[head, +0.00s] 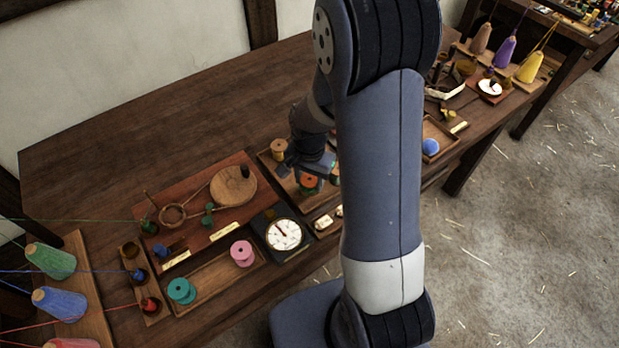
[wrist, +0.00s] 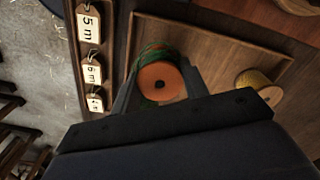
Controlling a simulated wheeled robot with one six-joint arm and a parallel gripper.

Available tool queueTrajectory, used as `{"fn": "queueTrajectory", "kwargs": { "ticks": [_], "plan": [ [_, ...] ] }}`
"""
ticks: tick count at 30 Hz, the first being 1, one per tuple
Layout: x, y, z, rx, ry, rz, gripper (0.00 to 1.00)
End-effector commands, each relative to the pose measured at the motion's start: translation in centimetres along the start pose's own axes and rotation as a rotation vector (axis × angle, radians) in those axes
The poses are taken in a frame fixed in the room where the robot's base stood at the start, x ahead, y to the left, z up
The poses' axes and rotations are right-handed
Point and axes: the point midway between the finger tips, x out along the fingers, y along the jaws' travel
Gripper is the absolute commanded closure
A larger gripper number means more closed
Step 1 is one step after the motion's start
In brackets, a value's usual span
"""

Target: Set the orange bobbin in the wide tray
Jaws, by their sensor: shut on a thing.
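My gripper (head: 306,172) is shut on the orange bobbin (head: 309,182). In the wrist view the bobbin (wrist: 158,82) sits between the two fingers, its orange round end with a dark centre hole towards me and green thread around it. Below is a shallow wooden tray (wrist: 215,38) holding a tan bobbin (wrist: 254,86). I cannot tell whether the orange bobbin touches the tray floor. Another long wooden tray (head: 213,288) at the front left holds a teal bobbin and a pink bobbin. Which tray is the wide one is unclear. My arm hides part of the bench.
A white-faced dial (head: 284,234) stands between the long tray and the gripper. Length tags (wrist: 90,25) lie in a narrow strip beside the tray under my gripper. A round wooden disc (head: 233,186) is to the left. The back left of the bench is clear.

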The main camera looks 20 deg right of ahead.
Motion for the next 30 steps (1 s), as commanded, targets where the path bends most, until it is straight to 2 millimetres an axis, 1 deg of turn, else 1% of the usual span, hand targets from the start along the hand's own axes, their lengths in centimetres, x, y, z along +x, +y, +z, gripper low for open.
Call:
{"fn": "queueTrajectory", "kwargs": {
  "ticks": [9,22,30],
  "plan": [
    [0.1,0.0,0.0,0.0,0.0,0.0,0.7],
    [1.7,0.0,0.0,0.0,-0.001,0.001,0.7],
    [1.8,0.0,0.0,0.0,-0.001,0.001,0.7]
  ]
}}
